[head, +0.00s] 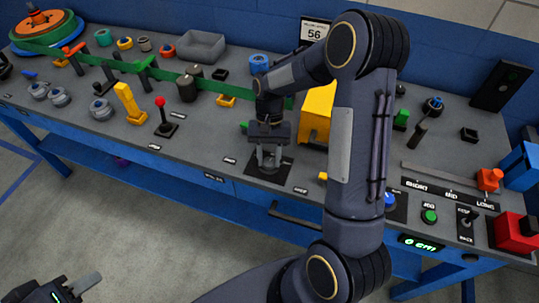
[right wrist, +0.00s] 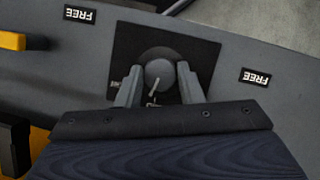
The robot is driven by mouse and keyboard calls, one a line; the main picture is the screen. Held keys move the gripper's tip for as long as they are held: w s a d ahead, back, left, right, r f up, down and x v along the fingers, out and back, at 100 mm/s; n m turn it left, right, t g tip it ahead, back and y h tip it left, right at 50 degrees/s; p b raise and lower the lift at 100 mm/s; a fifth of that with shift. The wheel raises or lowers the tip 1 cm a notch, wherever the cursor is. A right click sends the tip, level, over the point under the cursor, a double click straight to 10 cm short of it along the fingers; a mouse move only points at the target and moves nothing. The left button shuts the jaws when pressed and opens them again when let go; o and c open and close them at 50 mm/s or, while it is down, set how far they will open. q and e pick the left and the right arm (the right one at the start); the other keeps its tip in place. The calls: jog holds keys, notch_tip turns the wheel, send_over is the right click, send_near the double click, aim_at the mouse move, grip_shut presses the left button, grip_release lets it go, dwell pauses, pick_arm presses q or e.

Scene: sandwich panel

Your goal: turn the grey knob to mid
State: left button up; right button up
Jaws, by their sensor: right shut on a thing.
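The grey knob (right wrist: 158,74) is round and sits on a black square plate (right wrist: 203,60) in the right wrist view. A small light pointer shows on its near side, directed toward the bottom of the picture. Small white lettering on the plate's left is too small to read. My right gripper (right wrist: 160,92) is shut on the knob, with one finger on each side. In the head view the right gripper (head: 269,163) points down over the black plate (head: 258,177), and the knob is mostly hidden. My left gripper (head: 78,289) is at the bottom left, away from the bench; its opening is unclear.
The bench (head: 205,137) holds a red-topped lever (head: 161,108), a yellow block (head: 130,104) and a yellow box (head: 318,112) near my right arm. A slider panel (head: 446,190) marked SHORT, MID, LONG is at the right. A drawer handle (head: 294,215) sits below the front edge.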

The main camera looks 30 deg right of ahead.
jog(key=shift+n+h, duration=0.4)
jog(key=shift+n, duration=0.7)
jog(key=o, duration=1)
jog(key=shift+c, duration=0.2)
jog(key=a+v, duration=0.1)
jog(key=v, duration=0.6)
jog(key=shift+w+d+r, duration=0.25)
jog(key=shift+d+r, duration=0.15)
jog(key=shift+d, duration=0.05)
